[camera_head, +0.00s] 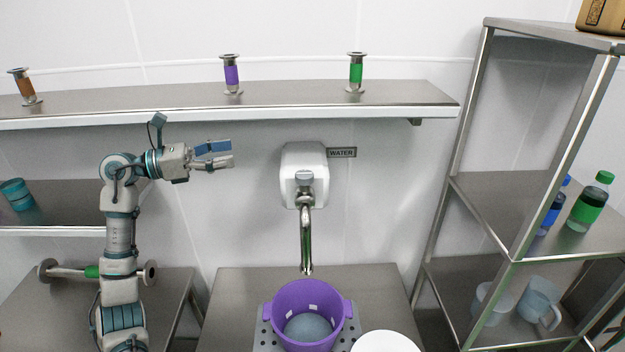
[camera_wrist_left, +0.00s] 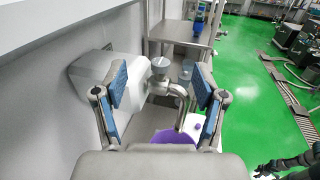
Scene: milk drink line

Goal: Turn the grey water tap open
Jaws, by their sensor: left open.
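The grey water tap (camera_head: 305,225) comes out of a white wall box (camera_head: 291,160) beside the WATER label (camera_head: 342,152), its spout pointing down. Its grey knob (camera_head: 304,177) sits on top of the spout's base; the knob also shows in the left wrist view (camera_wrist_left: 160,65), between my fingers and farther off. My left gripper (camera_head: 228,154) is open and empty, left of the wall box and a little higher than the knob, apart from it. In the left wrist view its two blue-padded fingers (camera_wrist_left: 160,88) are spread wide. My right gripper is not in view.
A purple pot (camera_head: 303,299) stands on the steel table (camera_head: 238,300) below the spout. A steel shelf (camera_head: 185,97) runs above my gripper, with several spools. A steel rack (camera_head: 510,215) with bottles and jugs stands at right.

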